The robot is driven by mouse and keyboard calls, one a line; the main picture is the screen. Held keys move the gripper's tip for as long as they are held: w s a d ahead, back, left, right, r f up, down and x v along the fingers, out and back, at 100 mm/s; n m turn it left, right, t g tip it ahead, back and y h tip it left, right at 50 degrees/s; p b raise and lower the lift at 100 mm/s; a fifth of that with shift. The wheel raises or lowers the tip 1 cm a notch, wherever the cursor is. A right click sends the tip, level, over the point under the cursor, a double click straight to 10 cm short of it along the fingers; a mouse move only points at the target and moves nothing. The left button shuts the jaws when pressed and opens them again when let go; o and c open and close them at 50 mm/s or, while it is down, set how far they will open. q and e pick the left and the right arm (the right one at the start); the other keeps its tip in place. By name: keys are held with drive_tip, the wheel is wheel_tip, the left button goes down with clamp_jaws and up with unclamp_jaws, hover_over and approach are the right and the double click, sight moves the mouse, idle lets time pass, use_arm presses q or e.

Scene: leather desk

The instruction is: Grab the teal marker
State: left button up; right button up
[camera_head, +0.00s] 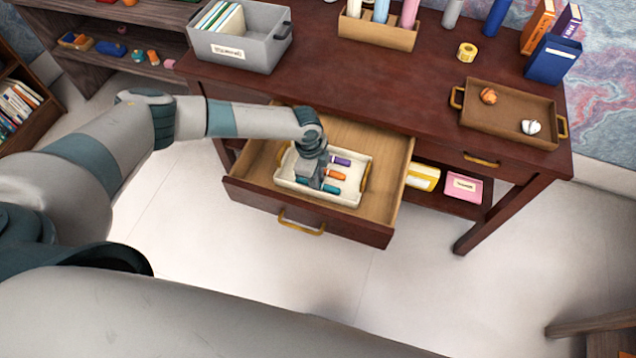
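The teal marker (331,189) lies in a white tray (345,201) inside the open desk drawer (398,165). It is the nearest of the markers that show there, with an orange marker (336,175) and a purple marker (341,161) behind it. My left gripper (310,178) reaches down into the tray, at the left ends of the markers. The gripper hides part of the tray and of the markers. Its fingertips do not show clearly, so I cannot tell whether it is open or shut, or touching a marker. My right gripper is not in view.
The desk top (370,85) is above and behind the drawer. A grey bin (262,50), a brown holder (375,34), a yellow tape roll (467,52) and a brown tray (500,115) stand on it. The drawer front (300,212) with its handle faces me. The floor in front is clear.

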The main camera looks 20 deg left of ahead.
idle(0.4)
use_arm(q)
clamp_jaws()
drive_tip(key=shift+r, duration=0.15)
drive_tip(key=shift+w+r+b, duration=0.1)
drive_tip(key=shift+r+b, duration=0.25)
drive_tip(key=shift+r, duration=0.15)
wheel_tip(320, 180, up, 2)
drive_tip(key=shift+r+b, duration=0.15)
drive_tip(key=shift+b, duration=0.35)
drive_tip(key=s+d+r+b, duration=0.3)
drive_tip(key=d+r, duration=0.4)
drive_tip(key=d, duration=0.4)
drive_tip(key=shift+s+r, duration=0.2)
